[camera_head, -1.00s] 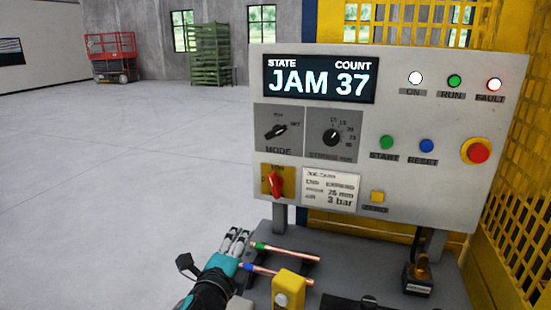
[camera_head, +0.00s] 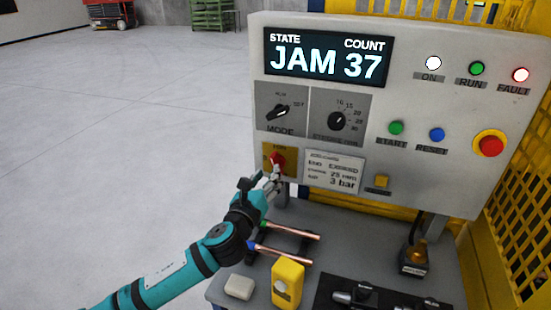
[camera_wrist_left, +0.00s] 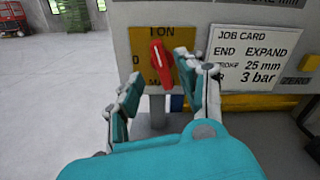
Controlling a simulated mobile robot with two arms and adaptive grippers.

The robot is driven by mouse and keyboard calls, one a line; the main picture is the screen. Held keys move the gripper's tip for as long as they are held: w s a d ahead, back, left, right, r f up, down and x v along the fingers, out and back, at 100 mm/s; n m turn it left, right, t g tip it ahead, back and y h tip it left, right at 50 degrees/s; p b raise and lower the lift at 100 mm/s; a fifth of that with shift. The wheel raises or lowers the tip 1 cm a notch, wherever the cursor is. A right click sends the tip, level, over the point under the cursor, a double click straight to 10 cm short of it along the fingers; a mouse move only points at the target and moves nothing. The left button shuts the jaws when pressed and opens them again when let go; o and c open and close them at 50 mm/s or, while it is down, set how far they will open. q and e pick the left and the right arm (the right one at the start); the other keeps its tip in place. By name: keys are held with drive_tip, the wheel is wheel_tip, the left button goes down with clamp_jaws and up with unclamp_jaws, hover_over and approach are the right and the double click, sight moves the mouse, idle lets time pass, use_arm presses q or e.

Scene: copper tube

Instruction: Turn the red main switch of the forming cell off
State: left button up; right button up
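The red main switch (camera_head: 277,159) is on a yellow plate at the lower left of the control panel (camera_head: 405,95). In the left wrist view the red handle (camera_wrist_left: 161,64) stands nearly upright, its top just below the "I ON" label. My left gripper (camera_head: 272,181) is just in front of and below the switch, hiding part of it and its plate. In the left wrist view the gripper (camera_wrist_left: 171,78) is open, its fingers on either side of the handle's lower end. I cannot tell whether they touch it. My right gripper is not in view.
Copper tubes (camera_head: 290,230) lie on a rack below the panel. A yellow box (camera_head: 287,283) and white block (camera_head: 239,287) stand on the bench. A yellow mesh guard is at right.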

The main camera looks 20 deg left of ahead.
sight(274, 164)
use_arm(q)
drive_tip(key=w+p, duration=0.1)
drive_tip(key=w, duration=0.4)
drive_tip(key=shift+w+d, duration=0.1)
drive_tip(key=shift+w, duration=0.75)
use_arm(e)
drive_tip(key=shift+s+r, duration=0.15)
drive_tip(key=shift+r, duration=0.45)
use_arm(q)
clamp_jaws()
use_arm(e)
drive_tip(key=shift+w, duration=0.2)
